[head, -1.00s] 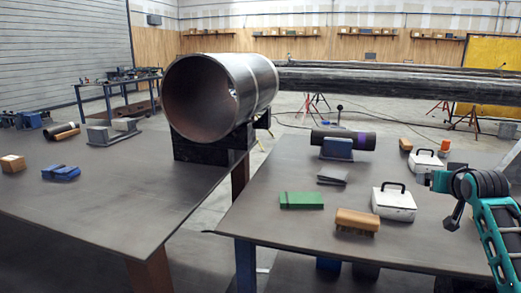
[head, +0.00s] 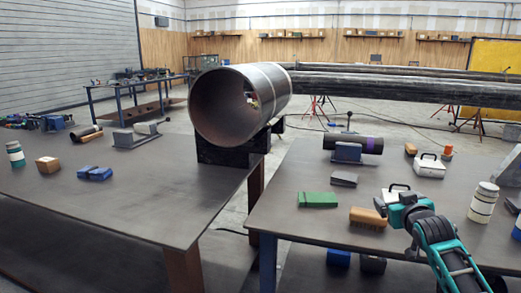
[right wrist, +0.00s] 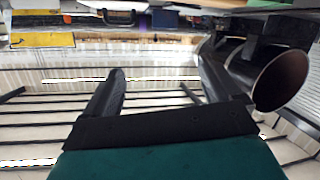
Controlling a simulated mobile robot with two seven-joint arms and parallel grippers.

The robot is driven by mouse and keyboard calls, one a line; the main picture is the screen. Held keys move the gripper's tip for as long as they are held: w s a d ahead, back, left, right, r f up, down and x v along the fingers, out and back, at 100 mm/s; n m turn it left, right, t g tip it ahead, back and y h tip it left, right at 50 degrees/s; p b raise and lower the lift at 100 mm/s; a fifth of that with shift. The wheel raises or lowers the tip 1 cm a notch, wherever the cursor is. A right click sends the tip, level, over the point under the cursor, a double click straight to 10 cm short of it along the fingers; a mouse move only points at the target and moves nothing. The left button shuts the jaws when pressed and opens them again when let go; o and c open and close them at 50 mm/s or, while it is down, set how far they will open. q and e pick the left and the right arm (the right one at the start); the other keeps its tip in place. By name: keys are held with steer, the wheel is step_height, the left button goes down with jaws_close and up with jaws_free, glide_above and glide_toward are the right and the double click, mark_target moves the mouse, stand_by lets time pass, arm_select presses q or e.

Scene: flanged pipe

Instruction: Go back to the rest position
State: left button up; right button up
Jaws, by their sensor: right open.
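The large flanged pipe (head: 222,108) rests on a dark support (head: 222,149) at the left table's inner edge. Its open end also shows at the right of the right wrist view (right wrist: 280,80). My left gripper is in neither view.
The right table (head: 290,225) carries a wooden brush (head: 368,218), a green block (head: 318,200), a striped cylinder (head: 483,203), another white case (head: 430,166) and a dark tube (head: 366,144). The left table (head: 130,205) is mostly bare in front. A gap separates the tables.

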step_height(320, 180, up, 4)
steer(key=n+t, duration=0.2)
steer(key=t, duration=0.1)
steer(key=s+a+f+g+y, duration=0.2)
steer(key=s+a+f, duration=0.3)
steer(key=s+f, duration=0.4)
steer(key=s+a+f+g+y, duration=0.15)
steer(key=s+a+f, duration=0.45)
steer(key=f, duration=0.6)
steer(key=s+a+f+g, duration=0.1)
steer(key=s+a+f, duration=0.1)
steer(key=s, duration=0.5)
steer(key=s+a+f+g, duration=0.1)
steer(key=s+a+f, duration=0.1)
steer(key=s, duration=0.5)
steer(key=s+a+f+g, duration=0.2)
steer(key=s+a+f, duration=0.1)
steer(key=s, duration=0.5)
steer(key=shift+f+m+y, duration=0.3)
steer(key=shift+f+y, duration=0.05)
steer(key=shift+f, duration=0.5)
